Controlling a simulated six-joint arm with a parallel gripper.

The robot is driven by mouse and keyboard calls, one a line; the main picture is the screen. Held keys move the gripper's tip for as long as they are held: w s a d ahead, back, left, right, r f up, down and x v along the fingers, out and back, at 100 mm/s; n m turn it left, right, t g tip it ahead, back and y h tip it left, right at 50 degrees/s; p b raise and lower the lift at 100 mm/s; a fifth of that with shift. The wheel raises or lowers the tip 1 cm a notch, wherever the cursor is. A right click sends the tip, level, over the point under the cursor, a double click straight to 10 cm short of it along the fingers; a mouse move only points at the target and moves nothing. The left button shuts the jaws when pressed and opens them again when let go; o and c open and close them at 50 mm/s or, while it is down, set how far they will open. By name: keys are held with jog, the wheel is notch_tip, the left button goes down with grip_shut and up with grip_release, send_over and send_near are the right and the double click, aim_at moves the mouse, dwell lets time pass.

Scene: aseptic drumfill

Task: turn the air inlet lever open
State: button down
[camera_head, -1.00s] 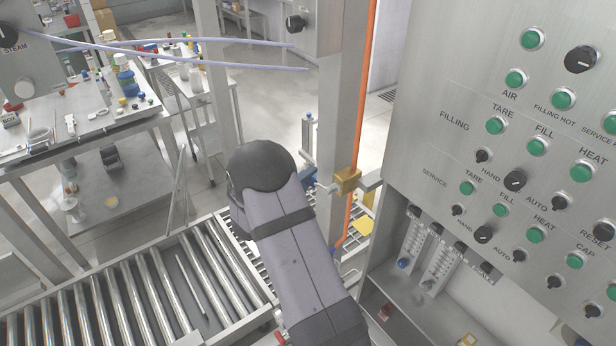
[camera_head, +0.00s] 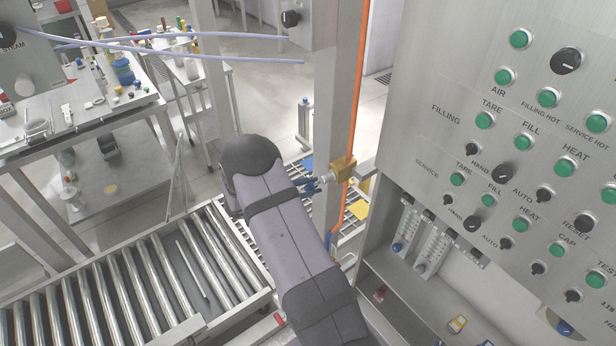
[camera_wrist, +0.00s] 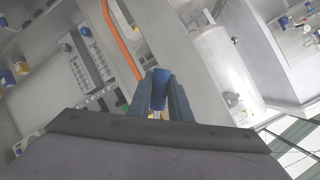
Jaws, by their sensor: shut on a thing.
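The brass air valve (camera_head: 343,168) sits on the orange hose by the steel post in the head view, with a silver fitting on its left. In the wrist view, the blue lever handle (camera_wrist: 161,90) stands between my gripper's (camera_wrist: 160,80) two blue-grey fingers, which are closed on it. In the head view my gripper (camera_head: 311,186) shows only as a small blue patch beside the valve. My arm hides most of it, and I cannot tell finger from lever there.
A steel control panel (camera_head: 470,60) with green buttons and black knobs stands close on the right. A roller conveyor (camera_head: 130,290) lies at lower left. The orange hose (camera_head: 357,110) runs up the post. Tables with bottles stand at upper left.

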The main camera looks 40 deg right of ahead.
jog(key=shift+s+f+n+g+p, duration=0.15)
jog(key=shift+s+f+n+g, duration=0.1)
jog(key=shift+s+n+g, duration=0.5)
jog(key=shift+s+f+n+g+p, duration=0.25)
jog(key=shift+s+n+g, duration=0.25)
jog(key=shift+s+n, duration=0.35)
jog(key=shift+s+f+n+g+p, duration=0.1)
jog(key=shift+s+f+n+g, duration=0.15)
jog(key=shift+s+n+g, duration=0.5)
jog(key=c, duration=1.6)
grip_release()
jog(key=shift+c, duration=0.2)
jog(key=b+v, duration=0.3)
jog(key=v, duration=0.4)
jog(key=shift+a, duration=0.2)
